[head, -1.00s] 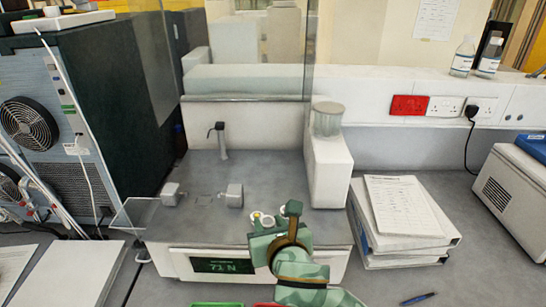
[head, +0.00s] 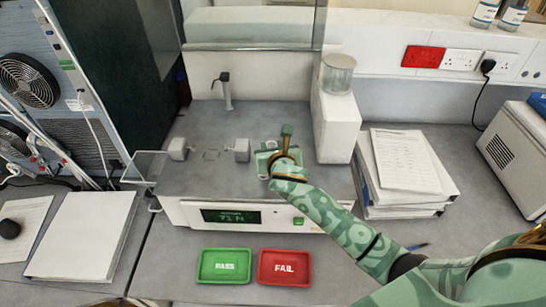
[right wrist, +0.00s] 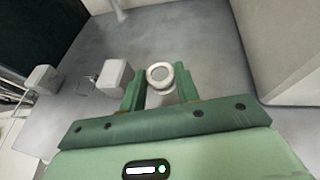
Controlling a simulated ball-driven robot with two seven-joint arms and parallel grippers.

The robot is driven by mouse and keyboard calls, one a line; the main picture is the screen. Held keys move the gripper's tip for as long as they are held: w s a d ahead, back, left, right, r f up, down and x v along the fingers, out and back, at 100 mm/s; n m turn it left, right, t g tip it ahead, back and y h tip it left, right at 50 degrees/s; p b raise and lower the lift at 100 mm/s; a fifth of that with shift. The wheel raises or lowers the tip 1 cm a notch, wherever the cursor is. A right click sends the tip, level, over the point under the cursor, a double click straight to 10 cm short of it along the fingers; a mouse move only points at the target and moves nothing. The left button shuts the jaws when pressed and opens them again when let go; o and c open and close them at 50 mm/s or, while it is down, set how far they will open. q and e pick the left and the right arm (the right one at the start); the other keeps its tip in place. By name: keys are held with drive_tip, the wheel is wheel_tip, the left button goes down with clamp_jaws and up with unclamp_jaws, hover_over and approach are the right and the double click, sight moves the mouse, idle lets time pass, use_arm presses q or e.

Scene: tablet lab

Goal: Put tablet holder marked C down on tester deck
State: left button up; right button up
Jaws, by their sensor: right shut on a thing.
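The tablet holder (right wrist: 160,75) is a small pale ring with a grey centre, between the fingers of my right gripper (right wrist: 160,90) in the right wrist view. I cannot read a mark on it. In the head view my right gripper (head: 271,150) is over the right part of the grey tester deck (head: 200,180) and hides most of the holder. The deck also fills much of the right wrist view (right wrist: 190,40). I cannot tell whether the holder touches the deck. My left gripper is not in view.
Two grey jaw blocks (head: 178,149) stand on the deck left of the gripper. A white housing (head: 337,125) stands close on its right. A green PASS tray (head: 225,279) and a red FAIL tray (head: 284,282) lie in front. Binders (head: 400,212) are stacked at right.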

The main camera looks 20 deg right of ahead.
drive_tip(key=shift+w+d+f, duration=0.25)
drive_tip(key=shift+w+f, duration=0.15)
drive_tip(key=shift+f, duration=0.15)
drive_tip(key=shift+w+f+b, duration=0.1)
drive_tip(key=shift+f+b, duration=0.2)
drive_tip(key=shift+f, duration=1.35)
drive_tip(key=shift+f, duration=0.1)
drive_tip(key=o, duration=0.8)
